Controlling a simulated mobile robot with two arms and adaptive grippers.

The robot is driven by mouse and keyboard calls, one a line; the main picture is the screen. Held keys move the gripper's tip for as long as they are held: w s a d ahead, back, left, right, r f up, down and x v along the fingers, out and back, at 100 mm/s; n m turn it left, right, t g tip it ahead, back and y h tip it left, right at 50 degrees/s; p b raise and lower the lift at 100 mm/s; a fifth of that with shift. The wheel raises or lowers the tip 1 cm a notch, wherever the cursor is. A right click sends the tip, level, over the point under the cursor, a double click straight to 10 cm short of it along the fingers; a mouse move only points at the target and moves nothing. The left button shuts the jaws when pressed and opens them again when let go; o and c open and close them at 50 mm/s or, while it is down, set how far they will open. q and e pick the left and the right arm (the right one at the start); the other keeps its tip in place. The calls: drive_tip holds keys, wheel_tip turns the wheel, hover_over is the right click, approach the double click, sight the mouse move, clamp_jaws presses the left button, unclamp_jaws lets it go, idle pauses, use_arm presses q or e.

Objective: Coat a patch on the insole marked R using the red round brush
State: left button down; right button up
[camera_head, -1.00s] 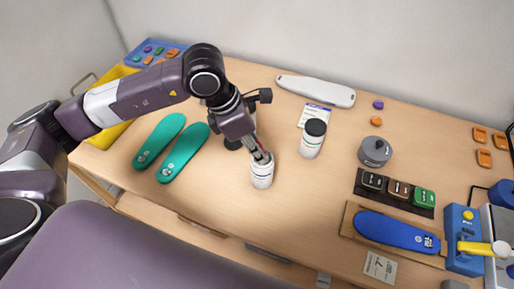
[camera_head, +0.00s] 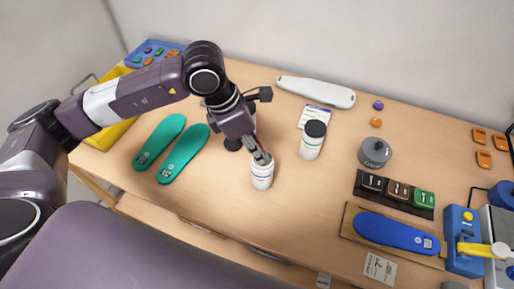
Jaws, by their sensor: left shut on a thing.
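My left gripper (camera_head: 257,154) is shut on the red brush (camera_head: 263,158), just above the mouth of an open white jar (camera_head: 262,176). The brush's lower end is hidden by the jar and gripper, so I cannot tell how deep it reaches. Two teal insoles lie side by side left of the jar: the left one (camera_head: 160,140) and the right one (camera_head: 184,153). Each has a small pale mark at its near end, too small to read. My right gripper is not in view.
A white jar with a black lid (camera_head: 312,140) stands right of the open jar. A grey round pot (camera_head: 375,153), a dark tray with several blocks (camera_head: 365,193) and a blue insole on a board (camera_head: 395,232) are farther right. Bare table lies between the teal insoles and the open jar.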

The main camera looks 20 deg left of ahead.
sight(259, 144)
use_arm(q)
drive_tip(key=shift+r+p, duration=1.25)
drive_tip(key=shift+r, duration=1.85)
drive_tip(key=shift+s+a+f+m+g+b, duration=0.15)
drive_tip(key=shift+f+m+b, duration=0.1)
drive_tip(key=shift+m, duration=0.3)
drive_tip(key=shift+s+d+f+m+g+b, duration=0.15)
drive_tip(key=shift+f+m, duration=0.1)
drive_tip(key=shift+m, duration=0.3)
drive_tip(key=m, duration=0.1)
drive_tip(key=s+m+g, duration=0.1)
drive_tip(key=m, duration=0.1)
drive_tip(key=f+m, duration=0.1)
drive_tip(key=shift+s+a+f+g+b, duration=0.1)
drive_tip(key=shift+s+a+g+b, duration=0.1)
drive_tip(key=shift+a+g+b, duration=0.15)
drive_tip(key=s+a+f+m+g+y+b, duration=0.1)
drive_tip(key=s+a+m+y, duration=0.1)
drive_tip(key=m, duration=0.7)
drive_tip(key=s+a+m+g+y+b, duration=0.1)
drive_tip(key=s+m+g+y+b, duration=0.1)
drive_tip(key=m, duration=0.8)
drive_tip(key=shift+s+a+f, duration=0.35)
drive_tip(key=shift+s, duration=0.35)
drive_tip(key=shift+g, duration=0.25)
